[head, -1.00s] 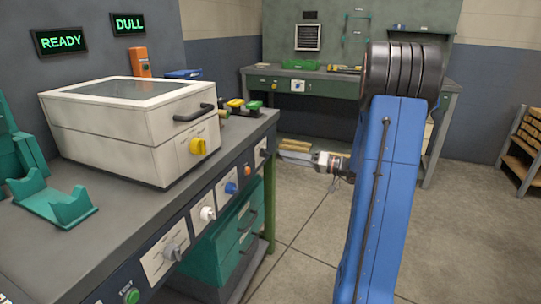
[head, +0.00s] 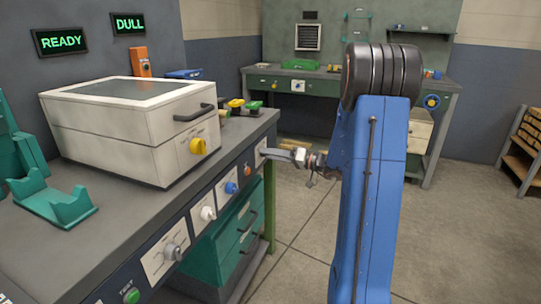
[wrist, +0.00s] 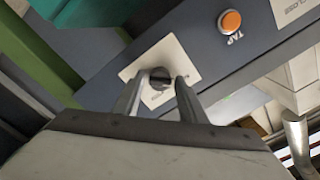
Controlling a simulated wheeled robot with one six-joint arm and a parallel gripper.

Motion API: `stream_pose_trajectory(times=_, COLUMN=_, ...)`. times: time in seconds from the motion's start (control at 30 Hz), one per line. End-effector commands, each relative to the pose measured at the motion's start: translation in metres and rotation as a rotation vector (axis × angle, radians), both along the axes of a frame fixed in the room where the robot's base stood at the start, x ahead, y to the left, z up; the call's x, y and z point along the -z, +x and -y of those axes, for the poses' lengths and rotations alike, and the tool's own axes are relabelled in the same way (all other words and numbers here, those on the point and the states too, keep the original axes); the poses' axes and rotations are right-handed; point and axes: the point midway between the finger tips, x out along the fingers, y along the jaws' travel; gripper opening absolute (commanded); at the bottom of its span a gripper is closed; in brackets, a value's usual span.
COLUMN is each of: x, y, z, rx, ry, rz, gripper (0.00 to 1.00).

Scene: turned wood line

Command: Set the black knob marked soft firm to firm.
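The black knob (wrist: 160,78) shows in the wrist view on a pale plate (wrist: 187,60), at the end of the bench's front panel. Its lettering is too small or too covered to read, and I cannot tell its setting. My gripper (wrist: 162,84) has one finger on each side of the knob. The fingers look open, with a narrow gap beside the knob.
An orange TAP button (wrist: 231,21) is beside the knob's plate. Along the panel in the head view are a blue knob (head: 231,187), a white knob (head: 208,213) and a grey knob (head: 172,251). A white lidded box (head: 110,140) stands on the bench. Floor is clear at right.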

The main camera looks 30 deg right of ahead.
Motion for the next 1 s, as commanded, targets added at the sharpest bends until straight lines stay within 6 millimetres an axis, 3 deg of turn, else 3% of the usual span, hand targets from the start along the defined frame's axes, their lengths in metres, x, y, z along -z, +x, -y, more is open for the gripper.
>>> stream_pose_trajectory(times=0.03, x=0.0, y=-0.0001, z=0.0001, rx=0.0, ry=0.0, rz=0.0, gripper=0.25)
stream_pose_trajectory(times=0.1, x=0.0001, y=0.0, z=0.0001, rx=0.0, ry=0.0, rz=0.0, gripper=0.08)
stream_pose_trajectory(times=0.13, x=0.0001, y=0.0, z=0.0001, rx=0.0, ry=0.0, rz=0.0, gripper=0.05)
stream_pose_trajectory(times=0.57, x=0.0001, y=-0.0001, z=0.0005, rx=0.001, ry=0.061, rz=-0.049, gripper=0.05)
stream_pose_trajectory(times=1.0, x=0.0006, y=0.0, z=0.0008, rx=0.002, ry=0.347, rz=-0.271, gripper=0.05)
